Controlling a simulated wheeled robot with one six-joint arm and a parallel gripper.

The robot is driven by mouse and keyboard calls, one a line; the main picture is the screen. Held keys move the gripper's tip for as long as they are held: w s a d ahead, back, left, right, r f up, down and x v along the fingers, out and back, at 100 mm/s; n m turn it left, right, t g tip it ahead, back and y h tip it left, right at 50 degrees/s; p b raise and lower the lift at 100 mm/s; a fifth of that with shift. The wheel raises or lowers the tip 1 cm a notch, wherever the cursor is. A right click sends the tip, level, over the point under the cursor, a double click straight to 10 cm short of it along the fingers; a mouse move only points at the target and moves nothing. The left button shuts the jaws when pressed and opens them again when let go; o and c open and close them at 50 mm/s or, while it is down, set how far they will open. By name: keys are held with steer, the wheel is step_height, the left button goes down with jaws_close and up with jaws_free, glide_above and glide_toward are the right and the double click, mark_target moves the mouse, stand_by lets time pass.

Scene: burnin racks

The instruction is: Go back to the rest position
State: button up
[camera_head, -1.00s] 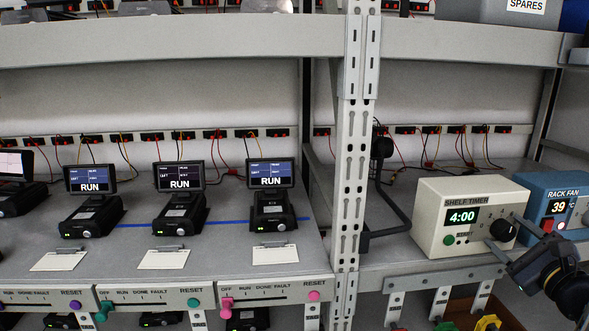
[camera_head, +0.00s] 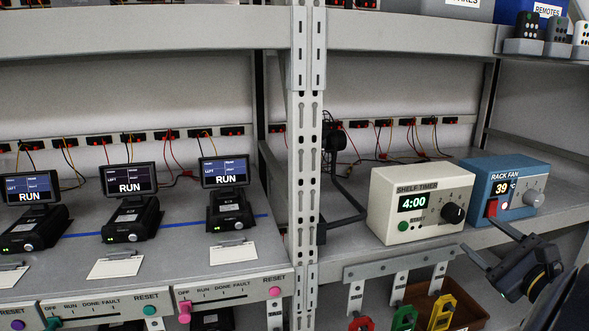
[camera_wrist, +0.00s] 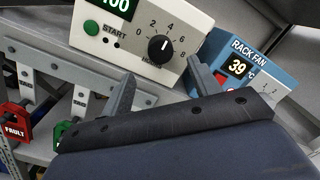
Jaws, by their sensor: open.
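My gripper (camera_head: 497,247) is at the right of the head view, in front of the shelf edge and below the blue rack fan box. Its two fingers are spread apart, with nothing between them. In the wrist view the gripper (camera_wrist: 160,90) also shows open, its fingers pointing toward the shelf timer and the rack fan. The white shelf timer (camera_head: 422,203) reads 4:00 and has a green button and a black knob. The gripper is apart from it.
The blue rack fan box (camera_head: 508,190) reads 39. A perforated upright post (camera_head: 305,150) divides the shelves. Red, green and yellow tags (camera_head: 405,318) hang below the right shelf. Several devices (camera_head: 128,200) with RUN screens stand on the left shelf.

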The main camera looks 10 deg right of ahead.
mark_target(459, 217)
steer(key=w, duration=0.5)
steer(key=w+a+p, duration=0.1)
steer(key=w, duration=0.1)
steer(key=shift+w+r, duration=0.35)
steer(key=shift+d+f+n, duration=0.15)
steer(key=shift+f+n, duration=0.05)
steer(key=shift+n, duration=0.3)
steer(key=shift+s+n+b, duration=0.15)
steer(key=shift+n+b, duration=0.25)
steer(key=shift+n, duration=0.5)
steer(key=n+y, duration=0.1)
steer(key=n, duration=0.4)
steer(key=shift+r, duration=0.15)
steer(key=n+p, duration=0.1)
steer(key=n, duration=0.3)
steer(key=shift+r+g, duration=0.1)
steer(key=shift+g, duration=0.2)
steer(key=n+p, duration=0.3)
steer(key=n, duration=0.2)
steer(key=shift+d, duration=0.1)
steer(key=shift+s+d+b, duration=0.15)
steer(key=shift+s+b, duration=0.2)
steer(key=shift+s, duration=0.8)
